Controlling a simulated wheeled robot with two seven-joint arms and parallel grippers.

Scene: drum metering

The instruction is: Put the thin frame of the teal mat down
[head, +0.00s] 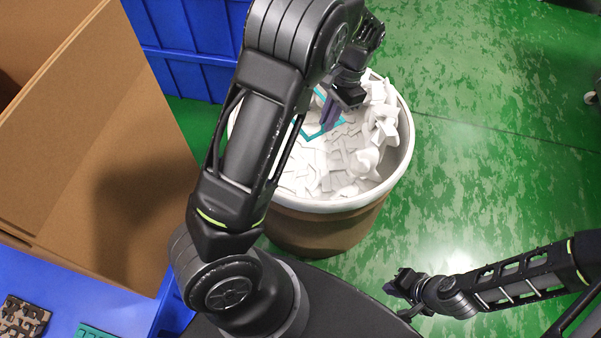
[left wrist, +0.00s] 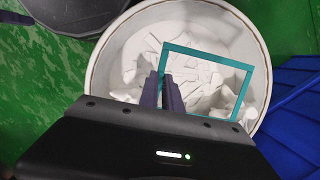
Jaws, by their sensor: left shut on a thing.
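The thin teal frame (left wrist: 208,53) is a square outline. In the left wrist view it shows over the white scraps inside the drum (left wrist: 262,75). My left gripper (left wrist: 168,80) is shut on one side of the frame. In the head view the gripper (head: 328,114) is above the drum (head: 400,160), and part of the frame (head: 326,130) shows beside the fingers. The rest of the frame is hidden by my left arm. My right gripper (head: 398,285) is low at the right, away from the drum; its finger opening is too small to tell.
White scraps (head: 374,140) fill the drum. A cardboard box (head: 120,170) stands at the left. Blue crates (head: 185,50) stand behind. On a blue surface (head: 60,290) lie a brown patterned piece (head: 22,318) and a teal piece (head: 95,332).

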